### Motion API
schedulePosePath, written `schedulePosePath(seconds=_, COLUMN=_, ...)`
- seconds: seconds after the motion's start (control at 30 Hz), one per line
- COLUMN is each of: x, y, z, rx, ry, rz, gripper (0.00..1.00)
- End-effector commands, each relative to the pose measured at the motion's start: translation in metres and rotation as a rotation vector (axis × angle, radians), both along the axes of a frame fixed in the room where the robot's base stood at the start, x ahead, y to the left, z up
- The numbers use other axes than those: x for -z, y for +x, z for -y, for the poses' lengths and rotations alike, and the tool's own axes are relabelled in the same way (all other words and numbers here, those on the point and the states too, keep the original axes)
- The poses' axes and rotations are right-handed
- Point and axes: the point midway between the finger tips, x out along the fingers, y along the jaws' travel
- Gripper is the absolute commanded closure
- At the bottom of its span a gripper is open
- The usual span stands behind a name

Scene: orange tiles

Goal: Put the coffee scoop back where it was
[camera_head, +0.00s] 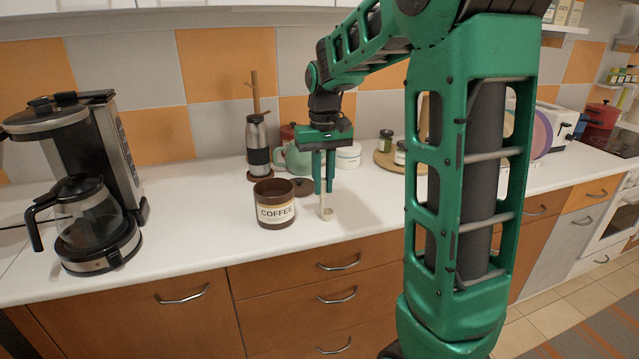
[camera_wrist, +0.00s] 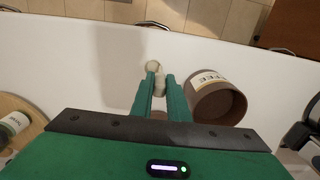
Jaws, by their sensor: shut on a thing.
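The pale coffee scoop (camera_head: 326,212) hangs upright below the fingertips of my gripper (camera_head: 324,190), bowl end down, just over or on the white counter. I cannot tell whether it touches the counter. In the wrist view my gripper (camera_wrist: 161,86) is shut on the scoop, and its pale bowl (camera_wrist: 153,66) shows beyond the fingertips. The brown coffee jar (camera_head: 274,206) with a "COFFEE" label stands open to the left of my gripper in the head view. It is on the right in the wrist view (camera_wrist: 216,104). A dark brown lid (camera_head: 306,186) lies behind the jar.
A coffee maker (camera_head: 88,190) stands at the far left. A steel flask (camera_head: 257,145), green mug (camera_head: 296,158) and white jar (camera_head: 348,156) stand behind my gripper. A wooden tray (camera_head: 384,161) with small jars is back right. The counter (camera_head: 200,215) is clear between coffee maker and coffee jar.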

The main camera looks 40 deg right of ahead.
Motion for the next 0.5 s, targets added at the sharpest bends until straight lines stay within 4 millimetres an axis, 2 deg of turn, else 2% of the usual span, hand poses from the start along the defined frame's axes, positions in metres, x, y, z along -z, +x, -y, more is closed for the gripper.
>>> schedulePosePath(seconds=0.23, x=0.0013, y=0.0005, z=-0.0014, rx=-0.001, ry=0.000, rz=0.000, gripper=1.00)
schedulePosePath(seconds=0.27, x=0.0013, y=0.0007, z=-0.0018, rx=-0.002, ry=0.000, rz=0.001, gripper=0.80)
schedulePosePath(seconds=0.3, x=0.0011, y=0.0008, z=-0.0020, rx=-0.002, ry=0.000, rz=0.001, gripper=0.71)
schedulePosePath(seconds=0.33, x=0.0011, y=0.0007, z=-0.0020, rx=-0.002, ry=0.000, rz=0.001, gripper=0.67)
schedulePosePath(seconds=0.5, x=0.0009, y=0.0007, z=-0.0019, rx=-0.002, ry=0.000, rz=0.001, gripper=0.67)
